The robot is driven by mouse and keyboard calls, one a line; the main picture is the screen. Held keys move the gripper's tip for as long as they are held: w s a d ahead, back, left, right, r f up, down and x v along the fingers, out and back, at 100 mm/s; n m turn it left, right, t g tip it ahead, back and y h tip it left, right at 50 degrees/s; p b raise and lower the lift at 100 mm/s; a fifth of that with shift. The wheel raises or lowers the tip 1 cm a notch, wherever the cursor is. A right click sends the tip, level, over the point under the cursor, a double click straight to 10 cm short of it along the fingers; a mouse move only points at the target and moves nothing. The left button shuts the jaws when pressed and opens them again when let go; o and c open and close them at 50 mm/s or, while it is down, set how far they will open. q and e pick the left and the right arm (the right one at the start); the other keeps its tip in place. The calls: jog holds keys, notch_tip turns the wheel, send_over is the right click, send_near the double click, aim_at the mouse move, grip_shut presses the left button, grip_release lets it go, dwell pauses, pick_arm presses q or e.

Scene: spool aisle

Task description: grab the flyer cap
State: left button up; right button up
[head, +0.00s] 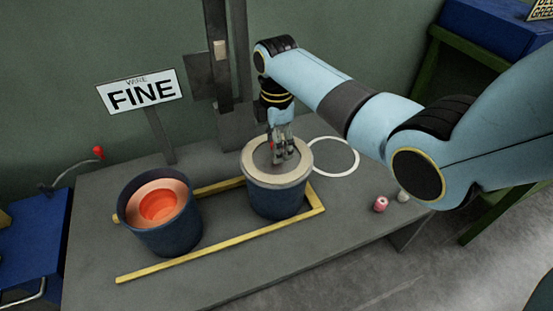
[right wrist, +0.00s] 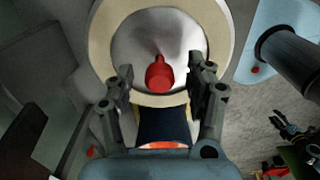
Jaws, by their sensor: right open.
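The flyer cap (head: 254,158) is a pale cream ring with a grey disc inside, on top of the dark blue drum (head: 275,200) at the right. In the right wrist view, the cap (right wrist: 222,35) shows a red knob (right wrist: 160,76) at the middle of its disc. My right gripper (head: 283,154) is over the cap, pointing down. In the right wrist view, its open fingers (right wrist: 160,72) appear on either side of the knob. I cannot tell whether they touch it. A small dark jointed shape in the right wrist view may be my left gripper (right wrist: 290,130).
A second blue drum (head: 168,237) with glowing orange inside stands at the left. A yellow frame (head: 215,243) lies around the drums. A FINE sign (head: 142,92) and a dark post (head: 238,60) stand behind.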

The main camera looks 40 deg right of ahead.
jog(key=shift+c, duration=0.4)
grip_shut()
dwell(0.4)
